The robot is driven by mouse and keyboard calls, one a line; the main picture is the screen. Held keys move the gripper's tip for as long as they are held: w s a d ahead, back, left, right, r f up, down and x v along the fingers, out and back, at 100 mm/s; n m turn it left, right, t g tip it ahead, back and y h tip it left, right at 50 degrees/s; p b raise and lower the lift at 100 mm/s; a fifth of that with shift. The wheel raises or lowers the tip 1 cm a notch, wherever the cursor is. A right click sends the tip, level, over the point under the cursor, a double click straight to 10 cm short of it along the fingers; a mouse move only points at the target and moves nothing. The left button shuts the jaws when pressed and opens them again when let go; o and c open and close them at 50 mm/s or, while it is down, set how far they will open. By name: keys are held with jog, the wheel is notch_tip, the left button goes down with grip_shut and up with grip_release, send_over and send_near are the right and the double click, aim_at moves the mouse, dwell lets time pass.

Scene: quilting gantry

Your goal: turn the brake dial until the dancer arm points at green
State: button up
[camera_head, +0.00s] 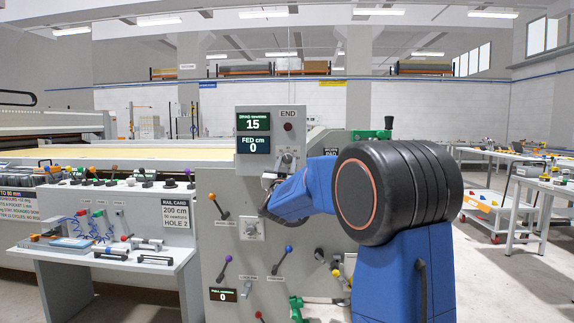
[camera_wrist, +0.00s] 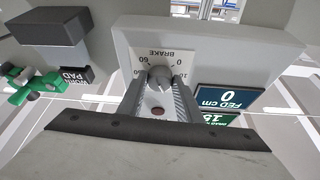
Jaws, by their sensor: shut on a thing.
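The brake dial is a grey knob (camera_wrist: 160,77) on a white plate marked BRAKE (camera_wrist: 165,53), upside down in the wrist view, with 0 and 60 readable. My gripper (camera_wrist: 160,88) is shut on the knob, one finger on each side. The knob's pointer is too small to read. I cannot pick out the dancer arm or its green mark for certain.
The drag screen (camera_head: 253,122) reads 15 newtons and the fed screen (camera_head: 255,145) reads 0 cm. A side bench (camera_head: 110,245) with tools is at left.

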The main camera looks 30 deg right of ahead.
jog(key=m+g, duration=0.1)
jog(key=m, duration=0.1)
jog(key=m+g+h, duration=0.1)
jog(key=m, duration=0.2)
jog(key=m+g+h, duration=0.1)
jog(key=m, duration=0.1)
jog(key=shift+w+a+r+m, duration=0.1)
jog(key=shift+w+a+m, duration=0.05)
jog(key=shift+a+m, duration=0.15)
jog(key=shift+h, duration=0.4)
jog(key=o, duration=1)
jog(key=shift+o, duration=0.2)
jog(key=v, duration=1.7)
jog(key=shift+a+r, duration=0.15)
jog(key=shift+a, duration=0.05)
